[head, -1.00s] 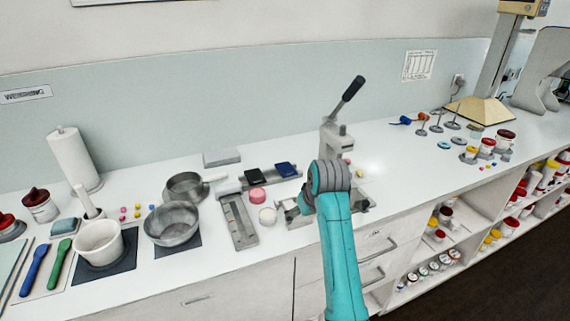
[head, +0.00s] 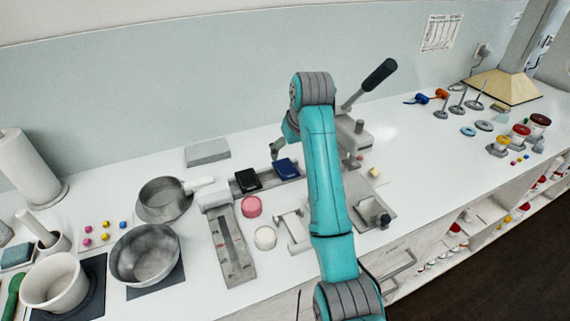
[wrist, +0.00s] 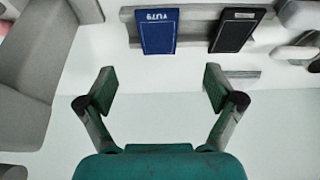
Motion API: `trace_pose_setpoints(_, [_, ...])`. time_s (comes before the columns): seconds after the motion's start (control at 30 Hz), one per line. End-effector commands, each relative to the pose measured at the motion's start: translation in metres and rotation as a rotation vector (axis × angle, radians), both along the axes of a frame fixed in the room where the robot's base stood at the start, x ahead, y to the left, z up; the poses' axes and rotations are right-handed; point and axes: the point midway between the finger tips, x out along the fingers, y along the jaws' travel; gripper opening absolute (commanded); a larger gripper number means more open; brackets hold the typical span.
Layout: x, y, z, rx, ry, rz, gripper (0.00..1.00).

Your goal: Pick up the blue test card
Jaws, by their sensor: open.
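The blue test card (head: 286,169) leans on a grey rack beside a black card (head: 247,180). In the wrist view the blue card (wrist: 157,31) lies above the left finger, apart from it, with pale letters on its face. The black card (wrist: 236,29) is to its right there. In the head view my gripper (head: 277,150) is small and partly hidden by my arm, just above and behind the blue card.
A lever press (head: 352,140) stands right of the cards. A grey block (head: 207,152) lies behind left. Pink (head: 251,206) and white (head: 265,238) round pieces and a scaled grey plate (head: 232,250) are in front. Pans stand at left.

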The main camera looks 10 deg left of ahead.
Motion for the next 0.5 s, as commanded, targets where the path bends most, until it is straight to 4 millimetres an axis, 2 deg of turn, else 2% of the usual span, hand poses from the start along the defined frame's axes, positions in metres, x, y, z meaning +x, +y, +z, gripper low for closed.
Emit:
trace_pose_setpoints(0.03, [0.002, 0.002, -0.009, -0.001, 0.004, 0.0, 0.92])
trace_pose_setpoints(0.2, [0.01, 0.007, -0.029, -0.001, 0.001, 0.0, 0.92])
trace_pose_setpoints(0.5, [0.018, 0.011, -0.05, -0.002, 0.002, 0.0, 0.92])
